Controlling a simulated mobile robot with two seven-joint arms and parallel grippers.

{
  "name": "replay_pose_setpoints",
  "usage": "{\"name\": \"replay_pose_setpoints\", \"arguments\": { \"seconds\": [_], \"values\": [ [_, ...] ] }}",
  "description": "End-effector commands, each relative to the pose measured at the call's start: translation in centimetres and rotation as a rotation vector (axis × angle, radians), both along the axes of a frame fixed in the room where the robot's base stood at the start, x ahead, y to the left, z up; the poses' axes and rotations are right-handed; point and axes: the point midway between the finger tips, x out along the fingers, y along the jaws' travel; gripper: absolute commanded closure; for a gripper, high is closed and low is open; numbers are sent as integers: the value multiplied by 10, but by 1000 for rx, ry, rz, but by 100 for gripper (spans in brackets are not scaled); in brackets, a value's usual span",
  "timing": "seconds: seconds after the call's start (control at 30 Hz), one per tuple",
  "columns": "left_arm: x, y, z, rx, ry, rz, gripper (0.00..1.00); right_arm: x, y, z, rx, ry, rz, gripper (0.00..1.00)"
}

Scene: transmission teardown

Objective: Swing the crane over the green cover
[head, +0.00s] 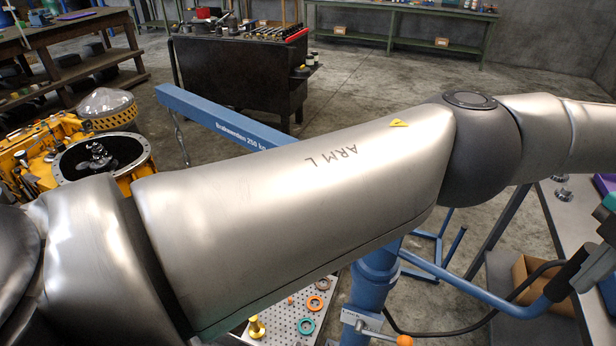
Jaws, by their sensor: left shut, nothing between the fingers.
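The blue crane has a boom (215,122) marked 250 kg that reaches toward the upper left, with a hook (180,135) hanging at its tip. Its column (372,285) stands behind my left arm, and a blue bar (480,278) runs from it to the right. My left arm crosses the whole view and hides part of the boom and column. My left gripper (577,272) is at the right edge, shut and empty, close to the bar's upturned end; I cannot tell whether they touch. I cannot make out a green cover. My right gripper is out of view.
A yellow housing (60,140) with an open round bore and a clear dome stands at left. A perforated tray (290,322) holds rings and a brass part. A dark cart (240,75) and benches stand behind. A steel table (575,215) is at right, with a black cable below.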

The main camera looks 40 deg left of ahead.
Motion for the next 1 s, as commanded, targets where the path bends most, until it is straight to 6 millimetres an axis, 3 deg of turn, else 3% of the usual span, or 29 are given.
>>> {"name": "replay_pose_setpoints", "arguments": {
  "seconds": [0.03,0.5,1.0],
  "values": [
    [12,2,21,-11,-39,13,100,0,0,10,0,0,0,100],
    [11,3,74,-8,-38,13,100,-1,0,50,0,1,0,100],
    [6,0,71,-5,-27,4,100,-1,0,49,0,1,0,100]
  ]
}}
